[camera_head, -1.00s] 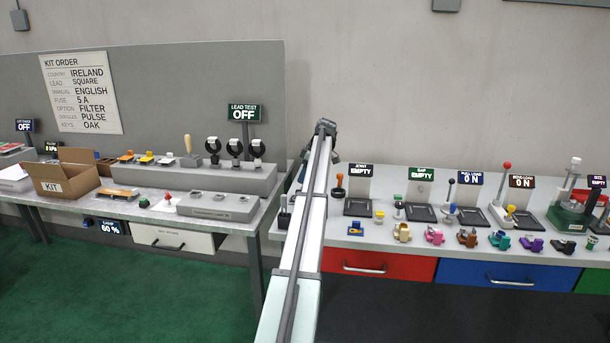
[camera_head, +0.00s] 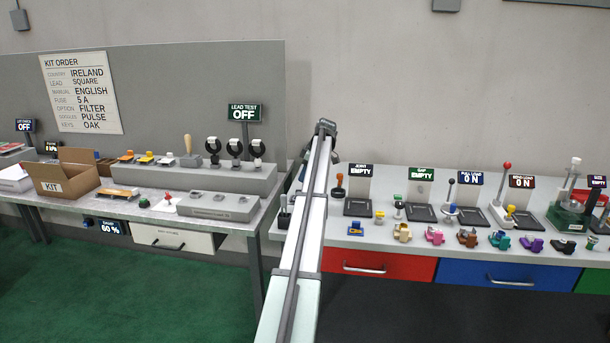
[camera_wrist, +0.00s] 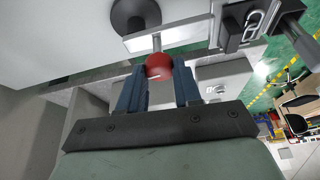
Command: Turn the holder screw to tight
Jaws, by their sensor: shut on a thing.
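In the wrist view, my gripper (camera_wrist: 160,92) has its two blue fingers shut on a red ball knob (camera_wrist: 159,66). A thin stem runs from the knob to a pale plate (camera_wrist: 168,36), with a dark round part (camera_wrist: 133,14) beyond it. The frames do not show for certain whether this knob is the holder screw. No tight or loose marking can be read. In the head view my arm crosses the middle, and my gripper and the knob it holds cannot be made out there.
The left bench holds an open kit box (camera_head: 62,175), a long grey block (camera_head: 196,175) and a lower grey block (camera_head: 218,207). The right bench carries several test stations, including a black tray (camera_head: 358,207), with small coloured parts along its front. A dark clamp-like fixture (camera_wrist: 240,22) is close beside my gripper.

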